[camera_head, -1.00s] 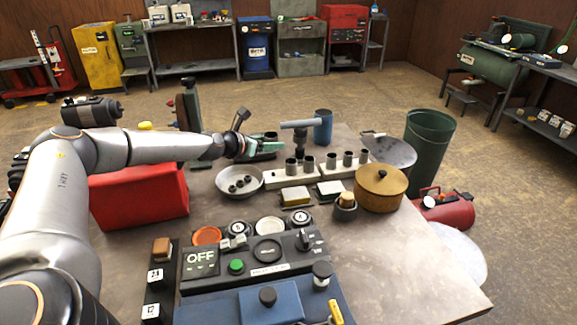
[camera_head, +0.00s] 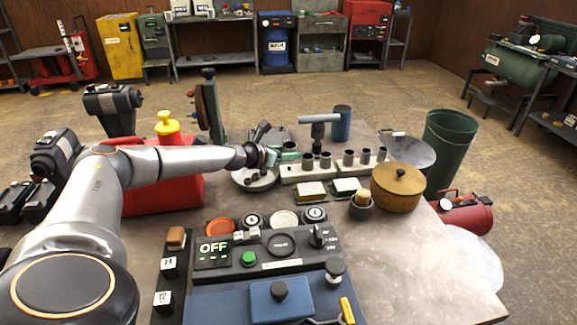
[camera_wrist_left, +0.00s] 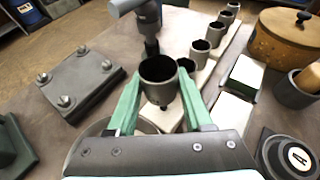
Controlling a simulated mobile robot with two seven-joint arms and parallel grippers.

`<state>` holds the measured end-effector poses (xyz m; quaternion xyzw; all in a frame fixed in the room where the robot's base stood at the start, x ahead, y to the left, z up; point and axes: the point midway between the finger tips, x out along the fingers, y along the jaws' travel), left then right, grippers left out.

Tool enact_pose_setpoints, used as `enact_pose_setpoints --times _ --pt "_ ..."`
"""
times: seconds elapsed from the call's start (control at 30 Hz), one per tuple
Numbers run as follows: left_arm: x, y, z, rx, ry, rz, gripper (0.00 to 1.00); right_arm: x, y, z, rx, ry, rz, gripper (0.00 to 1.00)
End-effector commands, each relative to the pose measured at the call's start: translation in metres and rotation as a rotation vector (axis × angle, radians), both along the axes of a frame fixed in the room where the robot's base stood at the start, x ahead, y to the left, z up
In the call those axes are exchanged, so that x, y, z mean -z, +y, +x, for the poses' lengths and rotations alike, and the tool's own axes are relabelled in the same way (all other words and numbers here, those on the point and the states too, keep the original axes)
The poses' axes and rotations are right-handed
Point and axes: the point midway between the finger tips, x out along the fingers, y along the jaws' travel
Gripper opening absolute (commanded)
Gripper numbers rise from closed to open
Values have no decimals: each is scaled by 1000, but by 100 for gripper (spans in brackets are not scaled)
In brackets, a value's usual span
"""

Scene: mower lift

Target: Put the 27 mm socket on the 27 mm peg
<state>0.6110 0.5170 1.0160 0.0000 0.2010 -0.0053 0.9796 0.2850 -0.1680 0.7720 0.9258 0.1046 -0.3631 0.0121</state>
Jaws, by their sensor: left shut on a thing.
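My left gripper (camera_wrist_left: 158,108) has green fingers and is shut on a dark grey socket (camera_wrist_left: 158,82), held upright with its open end facing up. In the head view the left gripper (camera_head: 278,156) is by the left end of a pale peg rail (camera_head: 292,178). Several dark sockets stand in a row on the rail, such as this one (camera_head: 349,157). In the wrist view the row (camera_wrist_left: 200,50) runs away behind the held socket. The held socket and gripper hide part of the rail's near end. I cannot read any size marks or see a bare peg clearly. My right gripper is not in view.
A metal bowl (camera_head: 243,185) lies beneath the left wrist. A hammer-like tool (camera_head: 318,130) stands behind the rail. Two small boxes (camera_head: 311,190) and a round wooden container (camera_head: 398,190) are in front and right. A red can (camera_head: 180,193) stands left, a control panel (camera_head: 270,250) in front.

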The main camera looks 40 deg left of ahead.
Motion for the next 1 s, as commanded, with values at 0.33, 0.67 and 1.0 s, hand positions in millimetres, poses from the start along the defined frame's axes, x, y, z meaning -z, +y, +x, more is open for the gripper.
enact_pose_setpoints --times 0.33,0.67,1.0 --pt "38 -1 0 1 2 1 0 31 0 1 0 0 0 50" --pt "42 0 0 0 0 1 0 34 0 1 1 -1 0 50" --pt "44 0 0 1 1 1 78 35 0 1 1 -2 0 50"
